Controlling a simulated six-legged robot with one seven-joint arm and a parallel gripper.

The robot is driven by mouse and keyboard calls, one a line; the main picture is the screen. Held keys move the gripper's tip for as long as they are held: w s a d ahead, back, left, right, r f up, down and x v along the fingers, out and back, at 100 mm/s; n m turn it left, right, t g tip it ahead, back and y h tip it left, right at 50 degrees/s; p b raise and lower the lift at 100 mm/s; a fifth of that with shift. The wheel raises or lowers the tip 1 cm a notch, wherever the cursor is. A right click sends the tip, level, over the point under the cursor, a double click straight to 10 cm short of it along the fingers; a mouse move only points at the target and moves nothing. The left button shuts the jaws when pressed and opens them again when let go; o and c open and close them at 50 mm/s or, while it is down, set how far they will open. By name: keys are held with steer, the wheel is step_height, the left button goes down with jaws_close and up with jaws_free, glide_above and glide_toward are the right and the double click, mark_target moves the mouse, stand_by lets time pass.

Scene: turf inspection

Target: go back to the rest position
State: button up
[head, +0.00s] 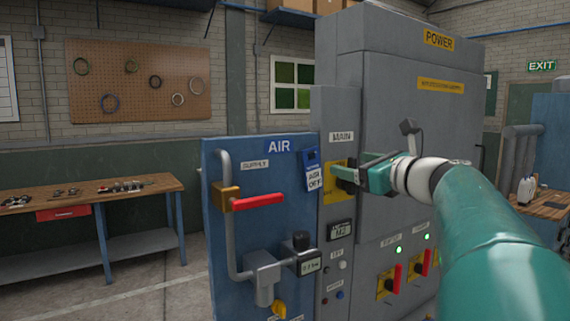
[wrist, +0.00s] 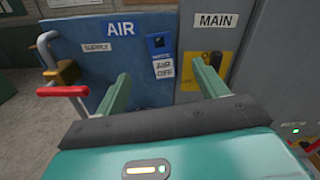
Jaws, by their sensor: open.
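My gripper (head: 350,170) is raised in front of the grey power cabinet (head: 410,120), beside the yellow plate under the MAIN label (head: 341,137). In the wrist view my gripper (wrist: 163,76) has its two green fingers wide apart with nothing between them. My gripper hides part of the yellow plate in the head view. The right finger overlaps the yellow plate (wrist: 222,66) in the wrist view; I cannot tell whether they touch.
The blue AIR panel (head: 230,235) carries a red-handled valve (head: 257,202) and grey pipes to the left of my gripper. Red switches (head: 397,278) sit low on the cabinet. A workbench (head: 100,190) stands at the left. Open floor (head: 165,285) lies between bench and panel.

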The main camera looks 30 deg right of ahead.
steer(key=shift+s, duration=0.1)
steer(key=s+a+f+n+g+y, duration=0.15)
steer(key=a+f+n+g, duration=0.25)
steer(key=a+f+n, duration=0.55)
steer(key=s+a+f+n+g+y, duration=0.15)
steer(key=a+f+n+g, duration=0.25)
steer(key=a+f+n, duration=0.55)
steer(key=s+a+f+n+g+h, duration=0.3)
steer(key=s+a+f+n+g, duration=0.1)
steer(key=s+a+f+n, duration=0.7)
step_height(320, 180, down, 4)
steer(key=n, duration=0.3)
steer(key=shift+a+h, duration=0.15)
steer(key=shift+h, duration=0.15)
steer(key=shift+r, duration=0.1)
